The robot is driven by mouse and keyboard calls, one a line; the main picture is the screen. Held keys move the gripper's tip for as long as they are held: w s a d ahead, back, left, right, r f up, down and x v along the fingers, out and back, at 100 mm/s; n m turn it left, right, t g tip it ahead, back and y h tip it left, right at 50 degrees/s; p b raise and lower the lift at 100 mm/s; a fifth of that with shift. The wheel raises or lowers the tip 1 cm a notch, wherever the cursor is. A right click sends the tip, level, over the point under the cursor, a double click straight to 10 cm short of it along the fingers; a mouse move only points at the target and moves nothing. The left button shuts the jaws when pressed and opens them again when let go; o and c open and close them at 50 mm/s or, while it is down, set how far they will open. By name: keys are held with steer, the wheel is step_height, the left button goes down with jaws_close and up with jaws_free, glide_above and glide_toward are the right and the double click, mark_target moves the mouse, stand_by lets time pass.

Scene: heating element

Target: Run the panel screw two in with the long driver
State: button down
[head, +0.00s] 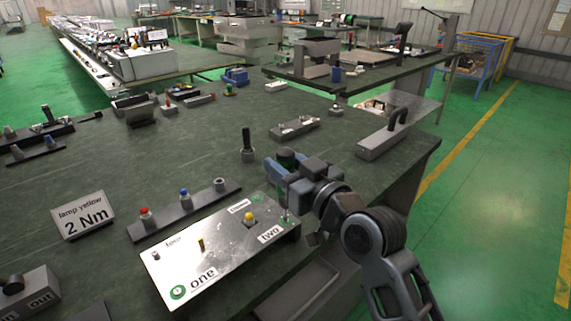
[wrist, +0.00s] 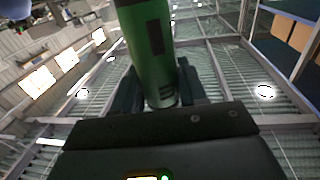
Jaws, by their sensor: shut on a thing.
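The silver panel (head: 215,250) lies on the dark green bench, with labels "one" and "two" (head: 270,233). A green ring marks its "one" corner. My gripper (head: 285,172) is above the panel's far right corner, near the "two" label. The green handle (wrist: 150,50) fills the middle of the wrist view between the fingers. A thin shaft seems to reach down to the panel near "two"; screw two and its contact with the tip are too small to tell.
A rail with red, blue and grey-topped pieces (head: 185,209) lies behind the panel. A "lamp yellow 2 Nm" sign (head: 83,216) stands at left. A black-handled upright tool (head: 247,146) and a grey handled block (head: 398,134) stand beyond. The bench's right edge is close to my arm.

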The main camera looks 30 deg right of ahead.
mark_target(286, 151)
steer(key=shift+r+p, duration=1.95)
steer(key=shift+r, duration=0.65)
steer(key=shift+f, duration=0.1)
